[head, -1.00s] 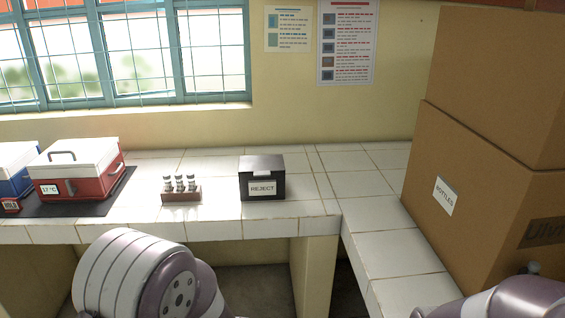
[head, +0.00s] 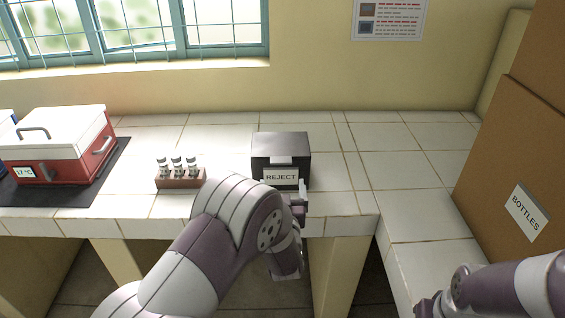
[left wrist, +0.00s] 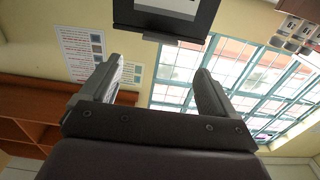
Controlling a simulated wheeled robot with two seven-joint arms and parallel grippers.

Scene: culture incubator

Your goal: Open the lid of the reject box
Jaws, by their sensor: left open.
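The reject box (head: 262,165) is a small black box on the white tiled counter, with a white label reading REJECT on its front. Its dark lid (head: 280,142) is shut, with a light tab at the middle of the front edge. My left gripper (head: 301,198) is open and empty, low in front of the box's right front corner. The left wrist view shows the gripper's spread fingers (left wrist: 157,72) with the box (left wrist: 205,18) beyond them at the top, apart from them. My right gripper (head: 428,306) is at the lower right; its fingers are unclear.
A wooden rack (head: 180,180) with several vials stands left of the box. A red cooler (head: 75,163) with a white lid sits on a dark mat farther left. A large cardboard box (head: 490,165) labelled BOTTLES stands at the right. The counter right of the reject box is clear.

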